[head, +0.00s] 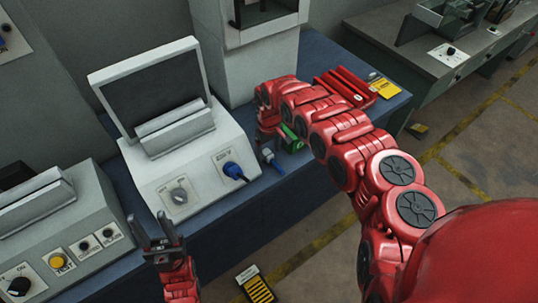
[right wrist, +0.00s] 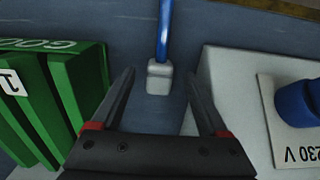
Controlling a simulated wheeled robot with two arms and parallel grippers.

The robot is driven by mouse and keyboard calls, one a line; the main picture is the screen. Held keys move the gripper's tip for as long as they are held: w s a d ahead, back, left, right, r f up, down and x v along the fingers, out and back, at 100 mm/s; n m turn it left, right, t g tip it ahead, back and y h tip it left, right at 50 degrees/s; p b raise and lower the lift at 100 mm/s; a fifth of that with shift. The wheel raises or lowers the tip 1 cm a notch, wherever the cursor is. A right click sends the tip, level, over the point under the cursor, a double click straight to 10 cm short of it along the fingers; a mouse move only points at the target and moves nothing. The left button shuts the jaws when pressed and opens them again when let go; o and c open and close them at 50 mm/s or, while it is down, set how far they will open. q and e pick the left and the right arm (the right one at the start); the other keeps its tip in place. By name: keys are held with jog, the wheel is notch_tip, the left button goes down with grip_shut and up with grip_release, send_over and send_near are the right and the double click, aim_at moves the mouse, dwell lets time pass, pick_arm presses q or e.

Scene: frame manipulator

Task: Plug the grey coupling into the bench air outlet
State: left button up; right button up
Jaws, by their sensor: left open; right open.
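The grey coupling (right wrist: 159,78) is a small pale block on the end of a blue hose (right wrist: 163,30), lying on the dark blue bench top. In the right wrist view it shows between the tips of my right gripper (right wrist: 162,82), which is open, with a gap on both sides. In the head view my right gripper (head: 265,138) is low over the bench, beside the console's right edge. My left gripper (head: 149,229) is open and empty in front of the console. I cannot make out the bench air outlet in either view.
The grey console (head: 205,150) carries a blue socket (head: 235,171), labelled 230 V in the right wrist view, and a knob (head: 179,196). A green bin (right wrist: 75,85) stands left of the right gripper. Red bins (head: 347,87) stand farther back.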

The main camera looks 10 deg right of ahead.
jog(key=shift+f, duration=1.15)
jog(key=shift+c, duration=0.3)
grip_shut()
